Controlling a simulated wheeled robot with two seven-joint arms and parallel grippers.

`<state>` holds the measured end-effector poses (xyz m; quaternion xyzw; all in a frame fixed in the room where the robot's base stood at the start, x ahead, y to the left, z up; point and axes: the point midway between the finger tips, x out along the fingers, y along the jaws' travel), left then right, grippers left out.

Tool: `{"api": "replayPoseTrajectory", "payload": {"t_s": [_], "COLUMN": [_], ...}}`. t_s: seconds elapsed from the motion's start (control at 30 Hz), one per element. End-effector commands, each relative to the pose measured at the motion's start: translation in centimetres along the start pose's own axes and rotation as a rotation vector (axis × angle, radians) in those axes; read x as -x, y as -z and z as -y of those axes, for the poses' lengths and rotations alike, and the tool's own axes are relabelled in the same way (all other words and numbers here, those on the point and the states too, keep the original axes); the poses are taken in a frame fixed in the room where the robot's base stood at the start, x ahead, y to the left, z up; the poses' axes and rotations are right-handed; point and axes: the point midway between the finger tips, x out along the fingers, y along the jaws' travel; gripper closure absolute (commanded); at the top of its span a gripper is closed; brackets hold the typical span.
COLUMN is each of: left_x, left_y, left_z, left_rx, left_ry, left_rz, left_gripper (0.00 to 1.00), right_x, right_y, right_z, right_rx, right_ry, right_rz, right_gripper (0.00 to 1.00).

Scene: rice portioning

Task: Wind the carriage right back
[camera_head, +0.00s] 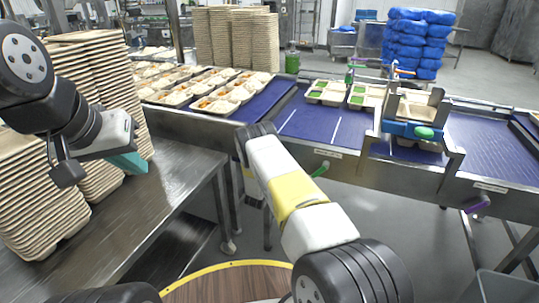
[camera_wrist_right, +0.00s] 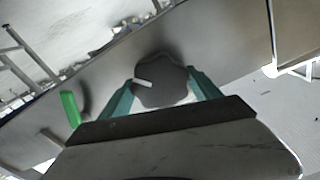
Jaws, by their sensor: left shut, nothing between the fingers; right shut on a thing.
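What appears to be the carriage, a blue frame (camera_head: 398,129) with a green knob (camera_head: 424,133), stands across the conveyor at the right in the head view. In the right wrist view a dark grey rounded knob or wheel (camera_wrist_right: 160,88) with a small white mark sits between the teal fingers of my right gripper (camera_wrist_right: 160,92), which is shut on it. In the head view my right arm hides that gripper and knob, at the conveyor's front side. My left gripper (camera_head: 132,162) is shut and empty beside the stacked trays at the left.
Tall stacks of brown trays (camera_head: 40,195) stand on a steel table (camera_head: 180,185) at the left. Filled trays (camera_head: 225,95) lie on the blue belt. A green lever (camera_head: 320,168) and a purple lever (camera_head: 477,204) stick out from the conveyor's front. Blue bags (camera_head: 415,40) are stacked behind.

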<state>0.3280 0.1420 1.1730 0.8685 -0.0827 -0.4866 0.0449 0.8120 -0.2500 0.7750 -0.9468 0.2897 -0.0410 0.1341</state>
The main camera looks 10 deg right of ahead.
Motion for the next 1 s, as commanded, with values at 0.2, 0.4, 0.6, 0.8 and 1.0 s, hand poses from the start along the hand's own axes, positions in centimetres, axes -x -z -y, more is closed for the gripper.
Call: {"api": "replayPoseTrajectory", "payload": {"t_s": [0.2,0.4,0.6,0.8,1.0], "left_x": [0.00,0.00,0.00,0.00,0.00], "left_y": [0.00,0.00,0.00,0.00,0.00], "left_z": [0.00,0.00,0.00,0.00,0.00], "left_rx": [0.000,0.000,0.000,0.000,0.000], "left_ry": [0.000,0.000,0.000,0.000,0.000], "left_rz": [0.000,0.000,0.000,0.000,0.000], "left_gripper": [1.00,1.00,1.00,1.00,1.00], "right_x": [0.05,0.04,0.01,0.04,0.01], "right_y": [-0.06,-0.06,-0.06,-0.07,-0.06], "right_z": [0.04,0.02,-0.08,-0.01,-0.10], "right_rx": [-0.143,-0.153,-0.367,-0.420,-0.483], "right_ry": [0.000,-0.001,-0.002,0.000,-0.003], "right_rz": [0.002,0.002,0.001,0.002,0.001], "right_gripper": [0.64,0.63,0.63,0.63,0.63]}}
